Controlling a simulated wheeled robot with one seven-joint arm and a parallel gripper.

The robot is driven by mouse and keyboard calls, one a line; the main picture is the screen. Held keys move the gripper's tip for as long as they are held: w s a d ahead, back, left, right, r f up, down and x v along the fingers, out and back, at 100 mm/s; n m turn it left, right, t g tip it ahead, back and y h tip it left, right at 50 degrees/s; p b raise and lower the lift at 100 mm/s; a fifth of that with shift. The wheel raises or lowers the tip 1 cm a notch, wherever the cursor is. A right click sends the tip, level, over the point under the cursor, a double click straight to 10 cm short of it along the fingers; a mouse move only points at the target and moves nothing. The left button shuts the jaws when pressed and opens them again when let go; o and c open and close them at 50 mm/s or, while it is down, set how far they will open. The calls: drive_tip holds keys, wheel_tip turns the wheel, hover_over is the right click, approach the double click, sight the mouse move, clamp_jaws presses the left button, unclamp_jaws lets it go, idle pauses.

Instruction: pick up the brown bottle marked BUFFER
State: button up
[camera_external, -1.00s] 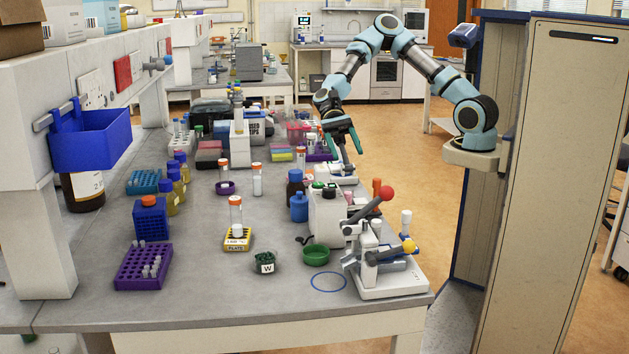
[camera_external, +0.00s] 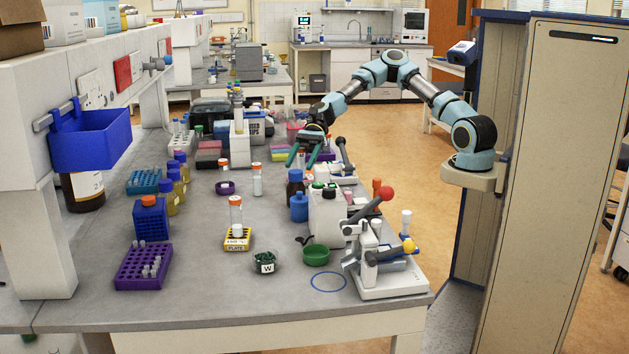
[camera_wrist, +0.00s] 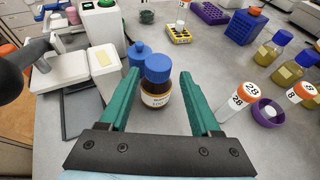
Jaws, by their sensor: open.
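A brown bottle (camera_external: 295,188) with a dark blue cap stands upright on the bench, partly behind a blue bottle (camera_external: 299,208). In the wrist view the brown bottle (camera_wrist: 158,86) has a pale label too small to read surely. My gripper (camera_external: 298,160) is open and empty, its green fingers pointing down just above and behind the brown bottle. In the wrist view the bottle shows between the two fingers (camera_wrist: 159,74), nearer the left one; I cannot tell whether they touch. The blue bottle (camera_wrist: 138,54) is close beside it, partly hidden by the left finger.
A white device (camera_external: 326,218) stands close to the right of the bottles. Orange-capped tubes (camera_external: 257,180) and a purple ring holder (camera_external: 225,188) are to the left. A yellow rack (camera_external: 237,241) is nearer the front. The bench between the bottles and the tubes is clear.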

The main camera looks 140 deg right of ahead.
sight(296, 170)
drive_tip(key=p+x, duration=0.1)
drive_tip(key=x, duration=0.3)
drive_tip(key=shift+w+a+r+p, duration=0.25)
drive_tip(key=shift+w+r+p, duration=0.05)
drive_tip(key=shift+p, duration=0.05)
drive_tip(key=shift+w+a+f, duration=0.1)
drive_tip(key=shift+w+f, duration=0.15)
drive_tip(key=shift+w, duration=0.1)
clamp_jaws()
idle(0.8)
